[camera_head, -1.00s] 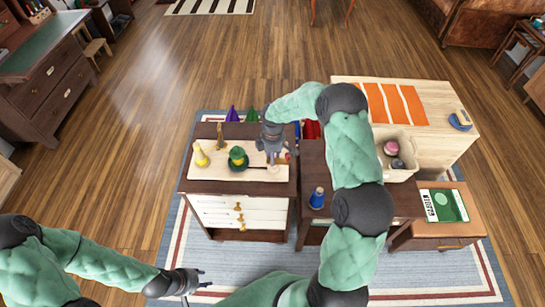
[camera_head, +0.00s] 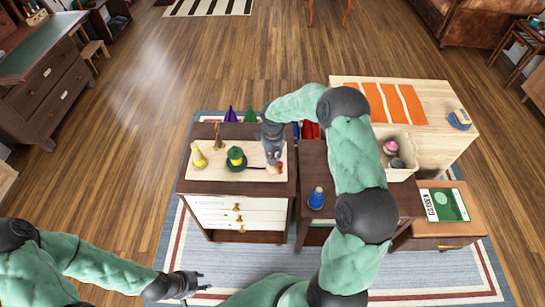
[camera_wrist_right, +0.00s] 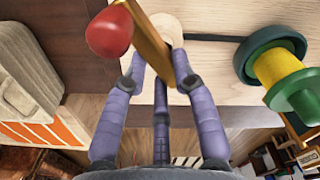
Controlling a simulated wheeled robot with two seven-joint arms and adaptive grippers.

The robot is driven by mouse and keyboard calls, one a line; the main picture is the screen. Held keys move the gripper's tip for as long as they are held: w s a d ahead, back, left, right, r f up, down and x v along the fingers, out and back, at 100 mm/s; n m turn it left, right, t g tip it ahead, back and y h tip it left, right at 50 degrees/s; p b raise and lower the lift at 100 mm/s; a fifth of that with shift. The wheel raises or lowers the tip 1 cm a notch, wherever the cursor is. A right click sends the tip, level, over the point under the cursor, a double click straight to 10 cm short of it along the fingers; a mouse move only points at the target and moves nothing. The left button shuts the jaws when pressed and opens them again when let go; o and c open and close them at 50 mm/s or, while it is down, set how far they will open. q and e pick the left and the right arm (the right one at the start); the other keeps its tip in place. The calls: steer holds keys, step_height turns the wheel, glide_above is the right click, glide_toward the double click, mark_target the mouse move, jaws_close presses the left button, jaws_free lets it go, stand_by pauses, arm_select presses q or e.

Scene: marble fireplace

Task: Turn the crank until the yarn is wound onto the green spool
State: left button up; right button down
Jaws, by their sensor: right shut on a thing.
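The green spool (camera_head: 236,158) lies on the pale top of a brown cabinet, with a yellow band around its middle. It also shows at the right of the right wrist view (camera_wrist_right: 275,72), with a dark rod running towards it. My right gripper (camera_head: 272,150) is over the top's right part. In the right wrist view it (camera_wrist_right: 165,75) is shut on the golden-brown crank (camera_wrist_right: 150,35), beside its red knob (camera_wrist_right: 109,32). A yellow cone (camera_head: 199,157) stands left of the spool. My left gripper (camera_head: 199,282) is open and empty over the rug, away from the crank.
A wooden piece (camera_head: 218,137) stands behind the spool. A blue bottle (camera_head: 317,198) stands on the lower dark table to the right. A pale bin (camera_head: 403,172) and a green-white booklet (camera_head: 444,204) are farther right. Purple and green cones (camera_head: 231,114) stand behind the cabinet.

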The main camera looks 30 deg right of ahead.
steer(key=m, duration=0.4)
steer(key=shift+d+m+b, duration=0.1)
steer(key=shift+m+b, duration=0.2)
steer(key=shift+b, duration=0.1)
steer(key=m, duration=0.4)
steer(key=shift+s+m+b, duration=0.2)
steer(key=shift+m+b, duration=0.2)
steer(key=c, duration=1)
jaws_free()
step_height(320, 180, up, 12)
